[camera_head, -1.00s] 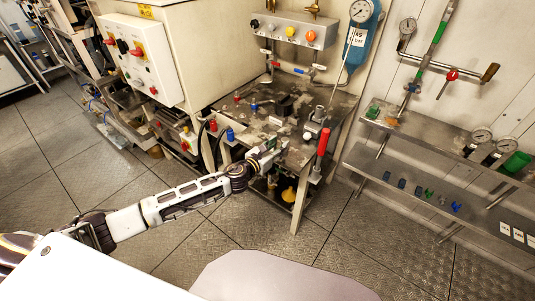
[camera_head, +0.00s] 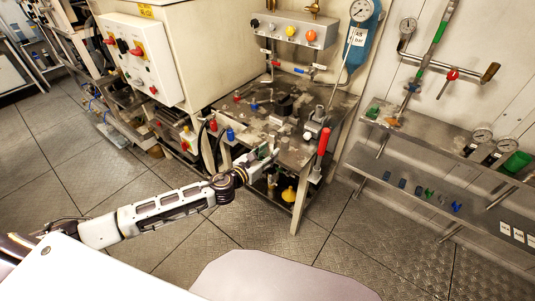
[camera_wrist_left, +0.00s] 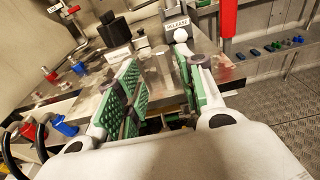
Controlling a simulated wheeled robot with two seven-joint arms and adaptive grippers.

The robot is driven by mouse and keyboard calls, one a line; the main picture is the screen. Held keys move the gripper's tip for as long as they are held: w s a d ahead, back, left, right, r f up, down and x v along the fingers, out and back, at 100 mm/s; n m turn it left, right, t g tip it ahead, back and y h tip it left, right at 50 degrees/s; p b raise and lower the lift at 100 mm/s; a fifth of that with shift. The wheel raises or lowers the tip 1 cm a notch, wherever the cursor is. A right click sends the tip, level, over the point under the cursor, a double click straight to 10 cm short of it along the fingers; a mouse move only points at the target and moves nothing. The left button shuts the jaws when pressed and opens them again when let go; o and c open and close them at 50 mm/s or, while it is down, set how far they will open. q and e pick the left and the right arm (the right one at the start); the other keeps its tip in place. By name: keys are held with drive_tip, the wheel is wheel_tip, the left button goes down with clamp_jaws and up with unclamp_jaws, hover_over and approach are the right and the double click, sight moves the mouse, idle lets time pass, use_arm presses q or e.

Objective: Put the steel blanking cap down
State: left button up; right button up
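My left gripper (camera_wrist_left: 160,85) has its two green-padded fingers spread apart, with a gap between them. It also shows small in the head view (camera_head: 268,156), at the front edge of the steel bench (camera_head: 290,155). A plain grey steel cylinder (camera_wrist_left: 162,62), which looks like the blanking cap, stands upright on the bench just beyond the fingertips. It appears between the fingers in the wrist view, with no visible contact. Its base is partly hidden, and I cannot pick it out surely in the head view. My right gripper is in neither view.
A red-handled lever (camera_head: 323,141) rises at the bench's right, near a block marked RELEASE (camera_wrist_left: 177,25). Blue (camera_wrist_left: 65,126) and red (camera_wrist_left: 30,129) fittings sit at the left front edge. A dark block (camera_wrist_left: 114,33) stands farther back. A shelf (camera_head: 410,185) is at the right.

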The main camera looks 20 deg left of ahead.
use_arm(q)
drive_tip(key=shift+f, duration=0.1)
idle(0.5)
